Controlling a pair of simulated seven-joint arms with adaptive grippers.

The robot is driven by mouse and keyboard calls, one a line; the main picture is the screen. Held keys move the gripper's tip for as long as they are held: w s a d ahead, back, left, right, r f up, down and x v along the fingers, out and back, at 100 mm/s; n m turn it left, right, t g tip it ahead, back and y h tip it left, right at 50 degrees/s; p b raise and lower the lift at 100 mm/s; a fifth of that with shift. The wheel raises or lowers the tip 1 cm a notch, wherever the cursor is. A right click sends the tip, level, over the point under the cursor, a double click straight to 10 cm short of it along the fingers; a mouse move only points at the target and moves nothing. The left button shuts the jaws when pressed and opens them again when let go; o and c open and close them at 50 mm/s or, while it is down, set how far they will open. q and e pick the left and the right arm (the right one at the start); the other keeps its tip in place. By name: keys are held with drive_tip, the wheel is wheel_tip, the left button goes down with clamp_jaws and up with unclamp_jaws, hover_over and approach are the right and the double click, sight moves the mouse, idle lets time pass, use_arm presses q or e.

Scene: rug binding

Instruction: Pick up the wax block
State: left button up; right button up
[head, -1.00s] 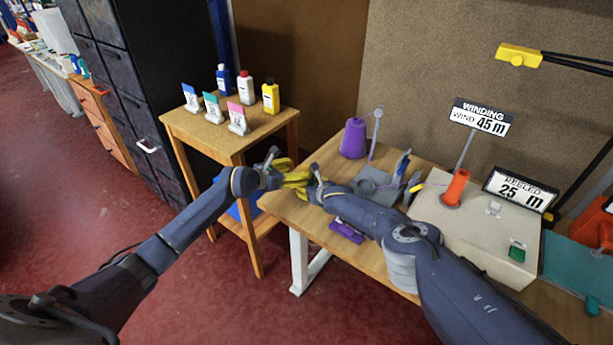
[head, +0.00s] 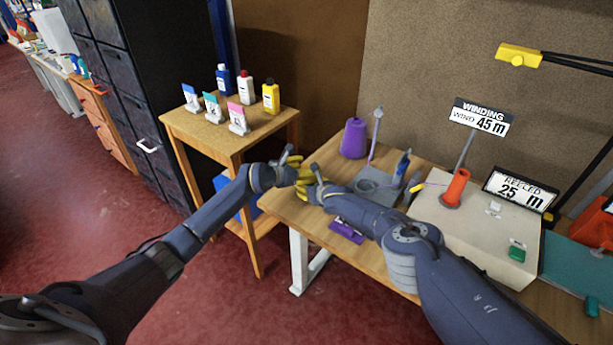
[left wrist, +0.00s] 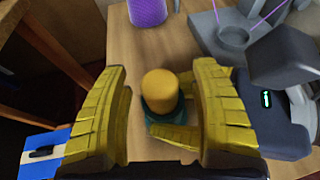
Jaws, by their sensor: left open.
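A short yellow cylinder with a teal lower part, which looks like the wax block (left wrist: 160,90), is upright between the yellow fingers of my left gripper (left wrist: 158,75) in the left wrist view. Gaps show on both sides of it. In the head view my left gripper (head: 299,176) is open at the table's left end, and the block cannot be made out among the fingers. My right gripper (head: 311,187) is right beside it. One of its yellow fingers shows low against the block in the left wrist view; whether it grips is unclear.
A purple thread cone (head: 354,138) and a grey stand (head: 375,184) are behind the grippers on the wooden table (head: 290,212). A purple item (head: 346,231) lies near the front edge. A winding machine (head: 475,230) is on the right. A small side table (head: 215,138) with bottles is at left.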

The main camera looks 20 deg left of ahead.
sight(306, 167)
use_arm(q)
drive_tip(key=shift+c, duration=0.2)
drive_tip(key=c, duration=1.3)
drive_tip(key=shift+r, duration=0.1)
wheel_tip(306, 167, up, 10)
drive_tip(key=shift+f, duration=0.1)
use_arm(e)
drive_tip(key=o, duration=0.9)
drive_tip(key=shift+f, duration=0.1)
